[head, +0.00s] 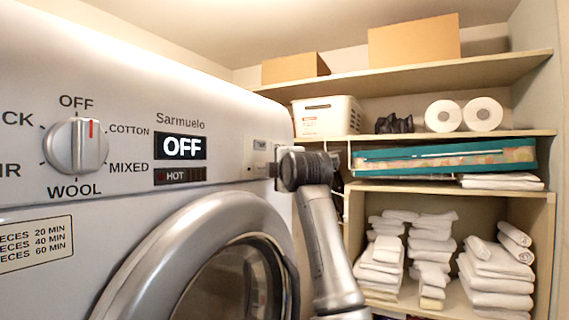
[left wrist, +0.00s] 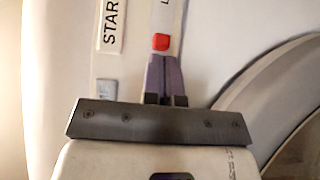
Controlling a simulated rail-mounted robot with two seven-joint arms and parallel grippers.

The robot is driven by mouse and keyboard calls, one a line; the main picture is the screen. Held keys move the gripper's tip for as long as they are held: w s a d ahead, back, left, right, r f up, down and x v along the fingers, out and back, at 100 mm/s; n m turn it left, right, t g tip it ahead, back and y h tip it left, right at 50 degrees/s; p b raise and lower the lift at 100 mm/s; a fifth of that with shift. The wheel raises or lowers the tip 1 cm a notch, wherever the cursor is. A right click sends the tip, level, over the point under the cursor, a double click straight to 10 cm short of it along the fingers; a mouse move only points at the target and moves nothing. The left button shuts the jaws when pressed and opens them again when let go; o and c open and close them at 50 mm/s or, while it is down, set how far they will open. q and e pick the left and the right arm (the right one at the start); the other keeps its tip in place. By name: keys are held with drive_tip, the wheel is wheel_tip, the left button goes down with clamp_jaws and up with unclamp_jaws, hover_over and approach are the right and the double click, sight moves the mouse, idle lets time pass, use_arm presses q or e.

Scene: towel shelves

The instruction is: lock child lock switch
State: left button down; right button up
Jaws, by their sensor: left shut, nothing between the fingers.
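The child lock switch (left wrist: 160,42) is a small red block on a pale strip marked with a letter L, seen in the left wrist view. My left gripper (left wrist: 166,62) is shut and empty, with its purple fingertips right below the red switch. I cannot tell whether they touch it. In the head view my left gripper (head: 274,170) is at the right end of the washing machine's front (head: 230,140), by a small control panel (head: 259,145). The switch itself is too small to make out there. My right gripper is not in view.
A START label (left wrist: 111,26) is left of the switch. The machine has a dial (head: 76,146), an OFF display (head: 181,147) and a round door (head: 215,240). Shelves (head: 450,190) with towels, rolls, a basket (head: 327,116) and boxes stand behind on the right.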

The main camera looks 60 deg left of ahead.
use_arm(q)
drive_tip(key=shift+w+a, duration=0.1)
drive_tip(key=shift+a, duration=0.25)
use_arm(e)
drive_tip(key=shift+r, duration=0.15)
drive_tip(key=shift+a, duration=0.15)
use_arm(q)
drive_tip(key=shift+w+a+p, duration=0.3)
drive_tip(key=shift+w+a, duration=0.05)
drive_tip(key=shift+w, duration=0.2)
drive_tip(key=shift+w+a+p, duration=0.3)
drive_tip(key=shift+w, duration=0.25)
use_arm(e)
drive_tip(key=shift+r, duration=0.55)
use_arm(q)
drive_tip(key=shift+d, duration=0.1)
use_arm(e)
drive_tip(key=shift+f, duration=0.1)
use_arm(q)
drive_tip(key=b+v, duration=0.3)
drive_tip(key=v, duration=0.6)
drive_tip(key=shift+d+b, duration=0.4)
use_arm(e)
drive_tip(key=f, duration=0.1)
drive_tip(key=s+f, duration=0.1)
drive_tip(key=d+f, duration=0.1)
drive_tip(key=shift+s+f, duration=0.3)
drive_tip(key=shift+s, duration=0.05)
